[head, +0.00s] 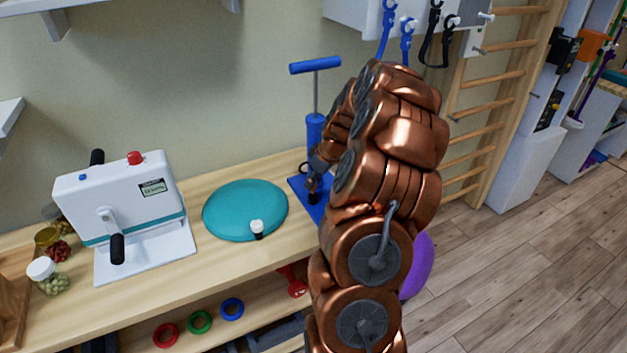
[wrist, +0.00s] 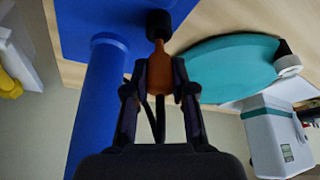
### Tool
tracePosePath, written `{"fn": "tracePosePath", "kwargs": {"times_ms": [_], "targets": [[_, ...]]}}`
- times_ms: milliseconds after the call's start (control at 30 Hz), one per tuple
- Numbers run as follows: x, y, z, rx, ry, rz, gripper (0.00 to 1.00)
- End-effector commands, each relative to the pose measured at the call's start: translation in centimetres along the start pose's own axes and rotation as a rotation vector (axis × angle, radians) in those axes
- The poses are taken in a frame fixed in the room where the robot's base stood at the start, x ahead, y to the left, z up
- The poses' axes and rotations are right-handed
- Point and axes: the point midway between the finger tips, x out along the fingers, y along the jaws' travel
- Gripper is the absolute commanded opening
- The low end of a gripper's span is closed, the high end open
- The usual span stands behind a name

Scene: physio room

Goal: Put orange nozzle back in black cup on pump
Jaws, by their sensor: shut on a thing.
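The blue pump (head: 315,126) stands upright on its blue base at the back right of the bench, its handle on top. My gripper (head: 314,183) is low beside the pump's barrel, partly hidden by my copper-coloured arm. In the wrist view my gripper (wrist: 160,76) is shut on the orange nozzle (wrist: 157,72), one finger on each side. The black cup (wrist: 159,22) sits on the blue base, beside the pump barrel (wrist: 96,105). The nozzle's narrow end points at the cup and meets its edge in the picture. I cannot tell whether it is inside.
A teal balance disc (head: 245,211) lies left of the pump, with a small white-capped item (head: 257,227) at its front edge. A white device (head: 120,205) with a crank stands farther left. Coloured rings (head: 200,322) lie on the lower shelf. Wall bars (head: 497,75) stand at the right.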

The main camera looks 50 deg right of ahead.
Motion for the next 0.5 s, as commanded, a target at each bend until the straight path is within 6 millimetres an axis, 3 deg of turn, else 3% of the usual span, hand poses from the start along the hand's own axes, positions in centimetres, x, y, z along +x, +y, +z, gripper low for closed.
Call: {"fn": "tracePosePath", "kwargs": {"times_ms": [500], "targets": [[0.8,0.0,0.32,0.0,0.0,0.0,0.0]]}}
